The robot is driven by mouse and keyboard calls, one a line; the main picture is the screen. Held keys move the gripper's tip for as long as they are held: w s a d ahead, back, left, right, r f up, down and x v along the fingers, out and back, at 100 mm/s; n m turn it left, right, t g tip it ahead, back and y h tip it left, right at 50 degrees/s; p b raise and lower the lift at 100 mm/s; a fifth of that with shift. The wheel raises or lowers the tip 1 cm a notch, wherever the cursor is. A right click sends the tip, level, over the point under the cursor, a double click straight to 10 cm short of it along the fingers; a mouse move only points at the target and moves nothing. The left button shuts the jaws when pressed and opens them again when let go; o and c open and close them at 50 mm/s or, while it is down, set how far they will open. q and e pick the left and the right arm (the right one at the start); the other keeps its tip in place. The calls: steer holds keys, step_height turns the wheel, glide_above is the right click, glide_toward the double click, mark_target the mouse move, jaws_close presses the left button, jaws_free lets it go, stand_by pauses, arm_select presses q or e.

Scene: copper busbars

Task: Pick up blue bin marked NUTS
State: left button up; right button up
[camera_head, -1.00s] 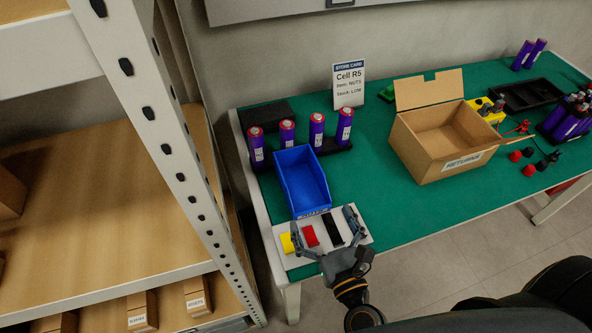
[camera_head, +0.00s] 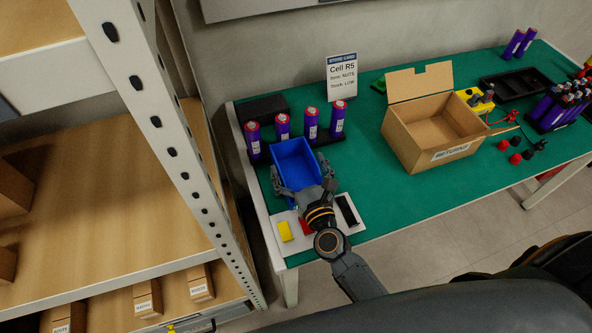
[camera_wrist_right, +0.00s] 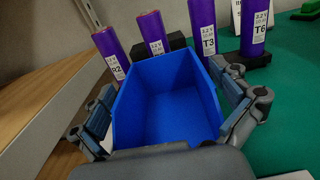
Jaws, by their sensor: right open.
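The blue bin (camera_head: 297,163) stands upright on the green table mat, in front of a row of purple cells. It looks empty. Its front label is hidden behind my gripper in the head view. My right gripper (camera_head: 304,180) is open, with one finger on each side of the bin. In the right wrist view the bin (camera_wrist_right: 168,98) sits between the two spread fingers (camera_wrist_right: 166,108); I cannot tell whether they touch its walls. My left gripper is not in view.
Purple cells (camera_head: 311,124) stand close behind the bin. A store card (camera_head: 341,78) reads Cell R5, NUTS, LOW. A white tray (camera_head: 357,224) with yellow, red and black pieces lies in front. A RETURNS box (camera_head: 403,140) stands right. A shelf rack (camera_head: 172,150) rises at left.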

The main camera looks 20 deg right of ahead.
steer(key=c, duration=1.3)
steer(key=shift+r, duration=0.1)
steer(key=shift+c, duration=0.2)
